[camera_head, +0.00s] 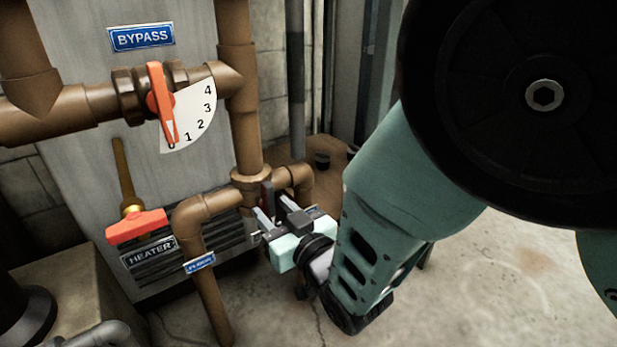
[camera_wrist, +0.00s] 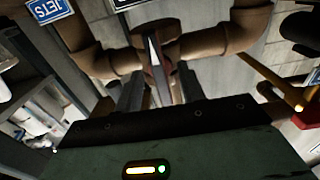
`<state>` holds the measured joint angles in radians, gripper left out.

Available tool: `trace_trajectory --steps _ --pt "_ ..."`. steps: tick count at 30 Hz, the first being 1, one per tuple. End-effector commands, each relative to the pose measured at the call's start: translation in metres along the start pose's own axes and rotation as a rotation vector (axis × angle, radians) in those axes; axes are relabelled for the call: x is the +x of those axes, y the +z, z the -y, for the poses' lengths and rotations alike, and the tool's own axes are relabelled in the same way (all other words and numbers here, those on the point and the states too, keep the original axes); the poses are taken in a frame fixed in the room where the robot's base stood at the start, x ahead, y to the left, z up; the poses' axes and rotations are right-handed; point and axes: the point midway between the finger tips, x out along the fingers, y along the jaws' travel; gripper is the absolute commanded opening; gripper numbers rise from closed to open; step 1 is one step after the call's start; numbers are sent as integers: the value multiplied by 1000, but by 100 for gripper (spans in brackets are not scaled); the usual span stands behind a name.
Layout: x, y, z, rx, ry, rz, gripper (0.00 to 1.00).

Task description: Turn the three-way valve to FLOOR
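The three-way valve (camera_head: 266,192) sits at the junction of the brown pipes, largely hidden behind my gripper in the head view. In the wrist view, its dark red handle (camera_wrist: 157,72) with a pale pointed marker lies between my fingers. My gripper (camera_head: 278,212) is open around the handle; its fingers also show in the wrist view (camera_wrist: 160,92), one on each side. I cannot tell whether either finger touches it. A small blue label (camera_head: 199,263), its text too small to read surely, is on the left downpipe.
A red-handled bypass valve (camera_head: 157,104) with a numbered dial (camera_head: 192,117) is above left. A red heater valve handle (camera_head: 136,226) and HEATER label (camera_head: 150,252) are left. Brown pipes closely surround the valve. The concrete floor (camera_head: 510,285) at right is clear.

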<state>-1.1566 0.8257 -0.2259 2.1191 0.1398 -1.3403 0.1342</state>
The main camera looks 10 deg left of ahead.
Motion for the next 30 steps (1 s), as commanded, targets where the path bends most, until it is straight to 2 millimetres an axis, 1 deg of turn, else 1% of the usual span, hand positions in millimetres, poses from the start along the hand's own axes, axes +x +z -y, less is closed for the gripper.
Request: trace_trajectory --steps 1,2,3,4,17,20,30 --pt "0 0 0 0 0 0 26" --pt "0 0 0 0 0 0 18" --pt "0 0 0 0 0 0 7" --pt "0 0 0 0 0 0 0" --pt "0 0 0 20 1 0 0" --pt "0 1 -2 139 3 -1 0" --pt "0 1 -3 812 4 -3 0"
